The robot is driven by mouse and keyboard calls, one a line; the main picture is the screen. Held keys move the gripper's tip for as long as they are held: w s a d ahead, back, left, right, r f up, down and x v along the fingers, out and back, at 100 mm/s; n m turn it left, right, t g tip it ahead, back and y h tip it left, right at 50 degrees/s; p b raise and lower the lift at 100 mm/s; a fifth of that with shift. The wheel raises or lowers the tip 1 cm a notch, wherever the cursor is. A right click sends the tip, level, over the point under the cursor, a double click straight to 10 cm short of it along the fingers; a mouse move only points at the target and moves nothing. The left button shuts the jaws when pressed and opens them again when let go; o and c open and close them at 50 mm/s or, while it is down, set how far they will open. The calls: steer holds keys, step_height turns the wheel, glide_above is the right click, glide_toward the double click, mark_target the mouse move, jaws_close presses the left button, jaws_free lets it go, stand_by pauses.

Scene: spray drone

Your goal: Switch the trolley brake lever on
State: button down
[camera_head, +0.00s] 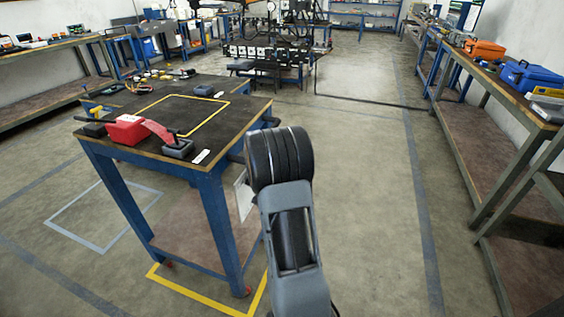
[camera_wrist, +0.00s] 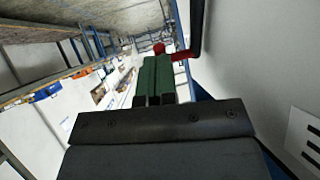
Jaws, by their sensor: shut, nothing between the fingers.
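The trolley (camera_head: 195,170) is a blue-framed table with a dark top, left of my arm in the head view. In the wrist view, my gripper (camera_wrist: 157,62) shows two green fingers shut together, with nothing between them. A red part (camera_wrist: 182,55), possibly the brake lever, shows just past the fingertips beside a black bar (camera_wrist: 197,28). A small red knob (camera_wrist: 159,48) shows at the tips; I cannot tell whether the fingers touch it. The gripper is hidden behind my arm in the head view, so the lever's position is unclear.
A red box (camera_head: 125,129) and a grey block (camera_head: 178,149) lie on the trolley top. A white label plate (camera_head: 243,195) hangs at its side. A long bench (camera_head: 515,100) with blue and orange cases runs along the right. The floor between is clear.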

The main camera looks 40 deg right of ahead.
steer(key=shift+x, duration=1.05)
steer(key=shift+d, duration=0.1)
steer(key=shift+s+d, duration=0.1)
steer(key=shift+d, duration=0.2)
steer(key=shift+a+r, duration=0.1)
steer(key=p+v, duration=0.3)
steer(key=v, duration=1.1)
steer(key=shift+a, duration=0.2)
